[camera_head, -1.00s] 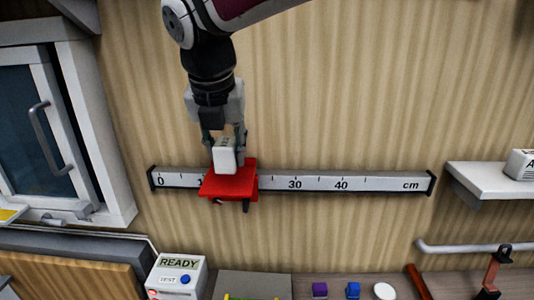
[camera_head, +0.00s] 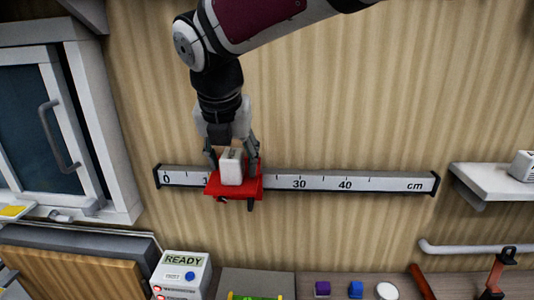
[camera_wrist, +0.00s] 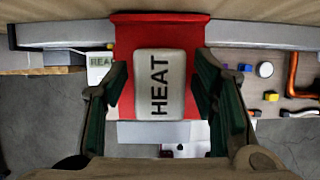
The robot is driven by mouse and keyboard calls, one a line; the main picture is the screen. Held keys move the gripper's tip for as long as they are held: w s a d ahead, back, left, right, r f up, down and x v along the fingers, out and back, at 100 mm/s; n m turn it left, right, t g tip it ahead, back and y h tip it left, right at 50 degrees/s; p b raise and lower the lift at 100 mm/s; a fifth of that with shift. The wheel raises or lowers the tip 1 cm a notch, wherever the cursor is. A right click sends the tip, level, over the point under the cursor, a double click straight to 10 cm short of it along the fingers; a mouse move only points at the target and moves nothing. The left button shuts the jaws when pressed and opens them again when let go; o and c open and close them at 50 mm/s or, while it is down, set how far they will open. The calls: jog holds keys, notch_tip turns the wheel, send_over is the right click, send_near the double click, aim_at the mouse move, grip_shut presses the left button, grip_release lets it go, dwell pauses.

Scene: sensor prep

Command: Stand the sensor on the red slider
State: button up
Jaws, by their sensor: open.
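The sensor (camera_head: 232,168) is a white block standing upright on the red slider (camera_head: 248,188). In the wrist view the sensor (camera_wrist: 160,84) shows the word HEAT, with the red slider (camera_wrist: 135,40) under and behind it. The slider sits on the grey ruler rail (camera_head: 330,183), between the 10 and 30 marks. My gripper (camera_head: 232,160) is around the sensor from above. In the wrist view its fingers (camera_wrist: 160,95) are spread, with a gap on both sides of the sensor.
A windowed cabinet (camera_head: 95,130) is at the left and a white shelf (camera_head: 485,182) at the right. Below are a READY box (camera_head: 182,272), a purple cube (camera_head: 322,288), a blue cube (camera_head: 355,289) and a white disc (camera_head: 387,291). The wall above the rail's right part is clear.

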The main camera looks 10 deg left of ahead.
jog(key=v, duration=1.1)
jog(key=s+d+m, duration=0.2)
jog(key=d+m, duration=0.6)
jog(key=d, duration=0.2)
jog(key=s+d+f+m, duration=0.6)
jog(key=d+m, duration=0.4)
jog(key=m, duration=0.4)
jog(key=s+d+f+m, duration=0.6)
jog(key=s+d+m, duration=0.2)
jog(key=d+m, duration=0.3)
jog(key=m, duration=0.3)
jog(key=shift+f+m+t, duration=0.3)
jog(key=shift+f+t, duration=0.1)
jog(key=shift+d, duration=0.1)
